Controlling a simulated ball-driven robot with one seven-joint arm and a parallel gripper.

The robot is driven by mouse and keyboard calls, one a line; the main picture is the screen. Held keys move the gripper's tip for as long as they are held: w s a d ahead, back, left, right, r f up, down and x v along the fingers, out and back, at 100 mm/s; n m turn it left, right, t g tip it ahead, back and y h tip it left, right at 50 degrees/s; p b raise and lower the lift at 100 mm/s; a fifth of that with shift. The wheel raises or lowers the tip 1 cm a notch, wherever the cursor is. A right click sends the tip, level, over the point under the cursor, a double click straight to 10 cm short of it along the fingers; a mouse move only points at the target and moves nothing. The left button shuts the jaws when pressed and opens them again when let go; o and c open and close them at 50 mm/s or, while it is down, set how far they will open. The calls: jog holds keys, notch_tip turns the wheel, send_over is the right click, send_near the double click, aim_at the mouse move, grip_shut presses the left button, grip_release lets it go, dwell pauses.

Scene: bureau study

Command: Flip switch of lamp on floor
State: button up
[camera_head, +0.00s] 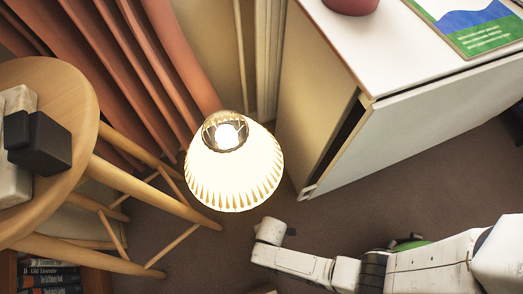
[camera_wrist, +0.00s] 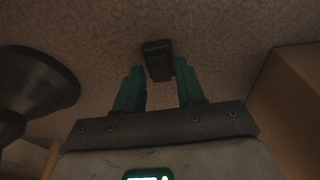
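The floor lamp (camera_head: 235,168) glows in the head view, with a pleated cream shade and a bright bulb seen from above. Its stem and base are hidden under the shade there. In the wrist view a dark round base (camera_wrist: 38,85), probably the lamp's, stands at the left. A small dark block (camera_wrist: 157,52), likely the lamp's switch, lies on the carpet ahead. My gripper (camera_wrist: 159,66) is open, its two teal fingers apart, with the block just beyond and between the tips. I cannot tell whether they touch. In the head view my arm reaches in from the right, low beside the lamp.
A wooden stool (camera_head: 75,80) with splayed legs stands at the left. A white-topped cabinet (camera_head: 400,60) stands at the upper right. Reddish curtains (camera_head: 130,60) hang behind. A tan boxy surface (camera_wrist: 290,105) is close on the right in the wrist view. Brown carpet (camera_head: 345,215) is clear between lamp and cabinet.

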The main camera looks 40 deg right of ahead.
jog(key=shift+o, duration=0.7)
notch_tip(320, 180, up, 11)
jog(key=d+p, duration=0.1)
jog(key=p, duration=0.6)
jog(key=shift+s+d+f, duration=0.15)
jog(key=shift+s+d, duration=0.1)
jog(key=shift+s, duration=0.05)
